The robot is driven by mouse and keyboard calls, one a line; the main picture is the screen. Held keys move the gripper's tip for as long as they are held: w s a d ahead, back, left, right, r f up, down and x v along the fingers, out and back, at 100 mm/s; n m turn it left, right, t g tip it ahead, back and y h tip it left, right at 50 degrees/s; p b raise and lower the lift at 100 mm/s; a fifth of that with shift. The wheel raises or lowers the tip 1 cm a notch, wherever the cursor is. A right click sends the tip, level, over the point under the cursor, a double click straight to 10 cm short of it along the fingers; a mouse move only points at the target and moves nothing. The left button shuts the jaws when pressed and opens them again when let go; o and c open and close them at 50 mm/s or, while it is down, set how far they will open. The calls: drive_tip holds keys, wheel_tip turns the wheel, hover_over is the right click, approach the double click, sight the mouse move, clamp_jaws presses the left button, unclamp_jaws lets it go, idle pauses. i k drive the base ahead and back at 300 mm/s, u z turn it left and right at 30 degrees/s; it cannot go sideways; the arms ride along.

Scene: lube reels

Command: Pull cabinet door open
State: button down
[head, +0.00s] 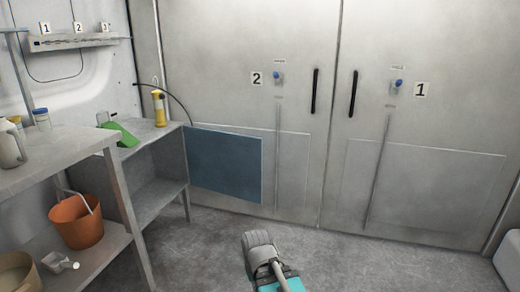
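Two tall grey metal doors fill the back wall. The left door (235,90) has a label 2, the right door (440,110) a label 1. Each has a black vertical bar handle near the middle seam: the left handle (315,91) and the right handle (353,94). Both doors look shut. A blue knob sits on each door, one on the left (277,76) and one on the right (398,84). A grey and teal part of my arm shows at the bottom centre, well apart from the handles. No gripper fingers can be made out.
A blue-grey panel (225,163) stands before the left door's lower part. Metal shelves (150,150) at left hold a yellow bottle (159,108), a green item (122,135) and an orange bucket (76,222). The floor (380,262) before the doors is clear.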

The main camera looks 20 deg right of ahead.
sight(229, 164)
drive_tip(key=i, duration=1.35)
drive_tip(key=u, duration=0.05)
